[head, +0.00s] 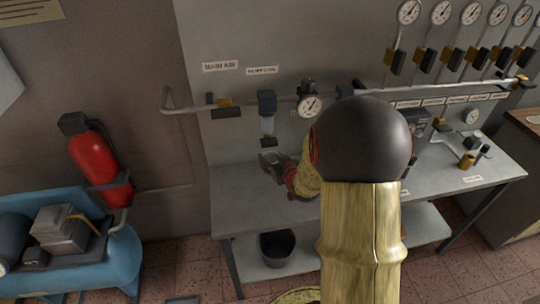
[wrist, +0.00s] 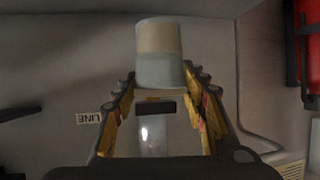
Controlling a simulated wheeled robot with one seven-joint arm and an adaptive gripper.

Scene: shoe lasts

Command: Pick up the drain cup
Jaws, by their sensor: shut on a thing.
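The drain cup (wrist: 160,52) is a pale, two-toned cup, beige and blue-grey, in the wrist view. My gripper (wrist: 160,80) is shut on it, one finger on each side near the fingertips. In the head view my gripper (head: 271,159) is above the left part of the bench, just below the filter with its clear bowl (head: 267,126). The cup is small there and mostly hidden by the fingers. My arm covers the middle of the head view.
The grey bench (head: 240,213) has bare room at its left. A dark bucket (head: 276,248) stands on the lower shelf. A pipe with a gauge (head: 309,105) runs along the wall panel above. A red extinguisher (head: 93,158) and blue compressor (head: 120,262) are at left.

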